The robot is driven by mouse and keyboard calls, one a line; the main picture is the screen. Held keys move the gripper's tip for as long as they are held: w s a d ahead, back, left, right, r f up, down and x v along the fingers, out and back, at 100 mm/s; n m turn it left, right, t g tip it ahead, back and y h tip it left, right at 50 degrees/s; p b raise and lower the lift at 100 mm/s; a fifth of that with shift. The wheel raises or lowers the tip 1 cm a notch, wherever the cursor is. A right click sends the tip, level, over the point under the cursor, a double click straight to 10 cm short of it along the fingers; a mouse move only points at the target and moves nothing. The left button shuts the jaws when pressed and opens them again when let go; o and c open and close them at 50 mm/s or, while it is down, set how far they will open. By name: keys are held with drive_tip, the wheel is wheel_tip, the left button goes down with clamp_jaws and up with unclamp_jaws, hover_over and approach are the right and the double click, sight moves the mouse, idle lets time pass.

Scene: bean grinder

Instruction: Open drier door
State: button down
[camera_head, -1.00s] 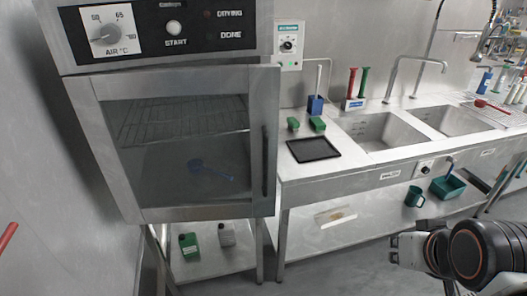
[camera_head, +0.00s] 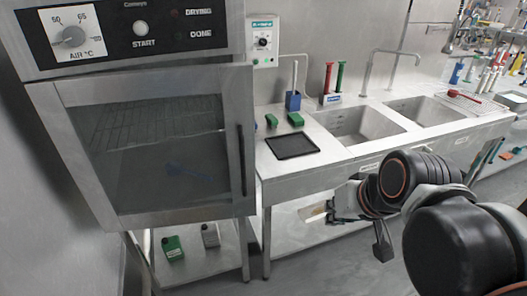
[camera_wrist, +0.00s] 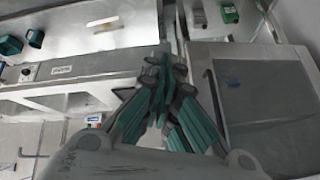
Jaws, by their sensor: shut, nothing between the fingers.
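The drier (camera_head: 130,40) stands on the left with a dark glass door (camera_head: 160,150) that appears closed. A long dark vertical handle (camera_head: 241,160) runs along the door's right edge. A blue scoop (camera_head: 188,172) shows dimly behind the glass, below a wire rack. My gripper (camera_head: 333,207) is shut and empty, to the right of the handle and apart from it, in front of the sink counter. In the wrist view the green-padded fingers (camera_wrist: 163,85) are together, with the door (camera_wrist: 262,95) and its handle (camera_wrist: 216,92) to the right.
The steel sink counter (camera_head: 310,172) adjoins the drier's right side, carrying a black tray (camera_head: 292,145), green items (camera_head: 296,119) and test-tube-like red and green pieces (camera_head: 333,80). Green and grey containers (camera_head: 173,248) stand on the shelf below the drier. Floor in front is free.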

drive_tip(key=w+a+r+m+g+y+p, duration=0.15)
drive_tip(key=w+a+y, duration=0.3)
drive_tip(key=w, duration=0.65)
drive_tip(key=w+d+f+m+y+p, duration=0.1)
drive_tip(key=w+f+y, duration=0.1)
drive_tip(key=w+y, duration=0.5)
drive_tip(key=w+f+y+p, duration=0.15)
drive_tip(key=w+y, duration=0.25)
drive_tip(key=w, duration=0.5)
drive_tip(key=a+b, duration=0.5)
drive_tip(key=a, duration=0.4)
drive_tip(key=shift+s+a+f+t, duration=0.15)
drive_tip(key=shift+s+f+t, duration=0.15)
drive_tip(key=shift+f+t, duration=0.1)
